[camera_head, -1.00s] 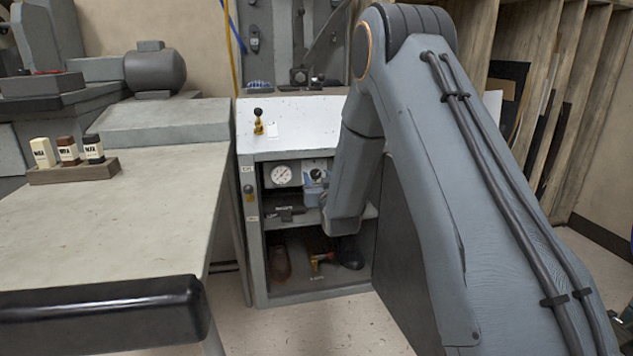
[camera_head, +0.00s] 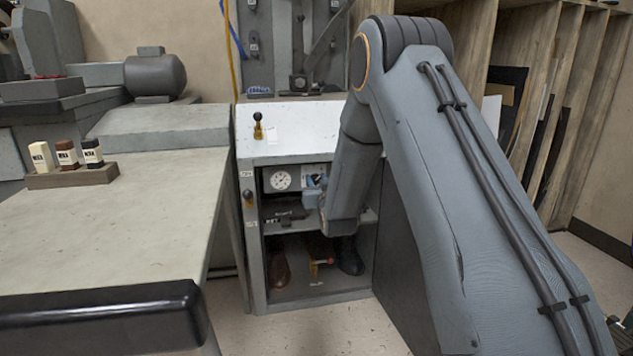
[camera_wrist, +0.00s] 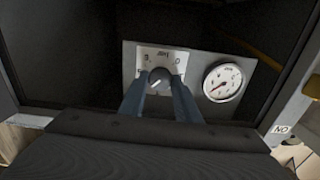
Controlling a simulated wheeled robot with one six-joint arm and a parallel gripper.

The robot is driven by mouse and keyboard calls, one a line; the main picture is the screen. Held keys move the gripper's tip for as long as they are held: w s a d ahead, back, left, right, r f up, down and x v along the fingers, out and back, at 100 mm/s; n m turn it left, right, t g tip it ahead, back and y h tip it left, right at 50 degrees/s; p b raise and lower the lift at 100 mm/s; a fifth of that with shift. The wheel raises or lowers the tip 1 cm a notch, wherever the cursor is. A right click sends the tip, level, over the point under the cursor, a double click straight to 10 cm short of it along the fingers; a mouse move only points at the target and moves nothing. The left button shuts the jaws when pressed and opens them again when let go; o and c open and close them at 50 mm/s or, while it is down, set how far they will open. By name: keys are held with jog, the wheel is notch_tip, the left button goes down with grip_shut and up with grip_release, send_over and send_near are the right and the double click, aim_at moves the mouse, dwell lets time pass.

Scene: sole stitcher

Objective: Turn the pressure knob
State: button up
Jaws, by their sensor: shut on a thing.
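The pressure knob (camera_wrist: 159,78) is a small dark round knob on a pale panel (camera_wrist: 144,58) with a printed scale, inside an open cabinet. My gripper (camera_wrist: 160,80) is shut on the knob in the wrist view, one blue-grey finger on each side of it. A round white gauge (camera_wrist: 222,82) with a red needle sits right of the knob in the wrist view. In the head view the gauge (camera_head: 281,180) is left of my gripper (camera_head: 313,185), which reaches into the upper compartment and hides the knob.
The cabinet (camera_head: 256,240) has a shelf and side walls close around my gripper. A black shoe (camera_head: 350,258) and a brown shoe (camera_head: 279,270) stand in the lower compartment. A workbench (camera_head: 130,215) with wax bottles (camera_head: 68,154) is at the left. A small lever (camera_head: 258,127) stands on the cabinet top.

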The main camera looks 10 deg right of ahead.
jog(key=shift+m, duration=0.3)
jog(key=m+p, duration=0.3)
jog(key=shift+d+m, duration=0.1)
jog(key=shift+m, duration=0.2)
jog(key=shift+m+p, duration=1.55)
jog(key=shift+m, duration=0.65)
jog(key=shift+f, duration=0.1)
jog(key=o, duration=1)
jog(key=shift+s+p, duration=1.4)
jog(key=shift+s, duration=2.55)
